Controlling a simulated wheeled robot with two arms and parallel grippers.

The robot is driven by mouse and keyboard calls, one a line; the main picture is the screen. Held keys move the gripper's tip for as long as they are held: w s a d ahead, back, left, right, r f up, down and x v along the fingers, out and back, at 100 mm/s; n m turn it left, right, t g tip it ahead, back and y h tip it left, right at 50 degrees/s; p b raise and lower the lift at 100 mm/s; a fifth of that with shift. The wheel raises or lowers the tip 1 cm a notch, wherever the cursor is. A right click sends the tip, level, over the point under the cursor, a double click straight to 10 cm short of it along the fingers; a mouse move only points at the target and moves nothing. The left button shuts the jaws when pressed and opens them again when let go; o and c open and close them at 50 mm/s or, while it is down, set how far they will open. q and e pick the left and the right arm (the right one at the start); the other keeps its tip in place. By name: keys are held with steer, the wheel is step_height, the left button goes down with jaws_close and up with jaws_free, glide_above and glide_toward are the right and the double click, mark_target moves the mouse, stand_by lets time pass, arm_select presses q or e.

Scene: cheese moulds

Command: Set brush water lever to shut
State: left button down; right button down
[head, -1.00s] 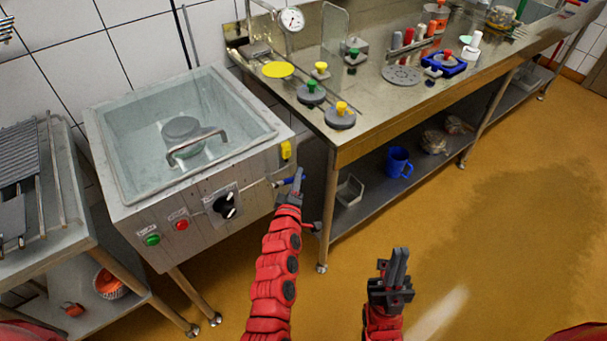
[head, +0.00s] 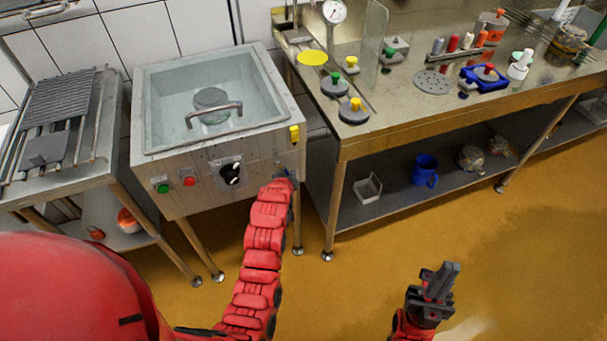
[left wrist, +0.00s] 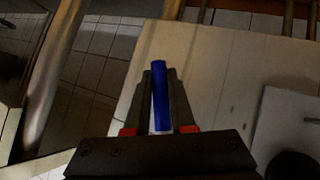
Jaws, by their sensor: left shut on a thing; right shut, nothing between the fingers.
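The blue lever (left wrist: 160,95) sits between the two fingers of my left gripper (left wrist: 161,105) in the left wrist view. In the head view my left gripper (head: 287,174) is at the lower right of the front panel of the steel basin unit (head: 210,165). It is shut on the lever, which it mostly hides there, so the lever's exact angle is hard to tell. My right gripper (head: 446,278) is shut and empty, over the floor at the lower right.
The panel also has a black knob (head: 231,173), a red button (head: 189,181), a green button (head: 163,188) and a yellow tag (head: 294,135). A steel table (head: 385,129) stands close on the right, a rack cart (head: 70,180) on the left. The floor in front is open.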

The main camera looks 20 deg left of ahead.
arm_select(q)
steer(key=shift+s+a+f+m+g+y+b, duration=0.15)
steer(key=shift+s+a+m+g+y+b, duration=0.1)
steer(key=shift+s+a+m+g+y, duration=0.25)
steer(key=shift+s+a+f+m+g+y+b, duration=0.15)
steer(key=shift+s+a+m+g+y+b, duration=0.2)
steer(key=shift+a+g+y, duration=0.3)
steer(key=c, duration=0.8)
jaws_free()
steer(key=shift+o, duration=0.2)
steer(key=shift+r, duration=0.1)
steer(key=p+v, duration=0.5)
steer(key=v, duration=1.2)
steer(key=shift+s+d+p, duration=0.15)
steer(key=shift+s+p, duration=0.1)
steer(key=shift+p, duration=0.1)
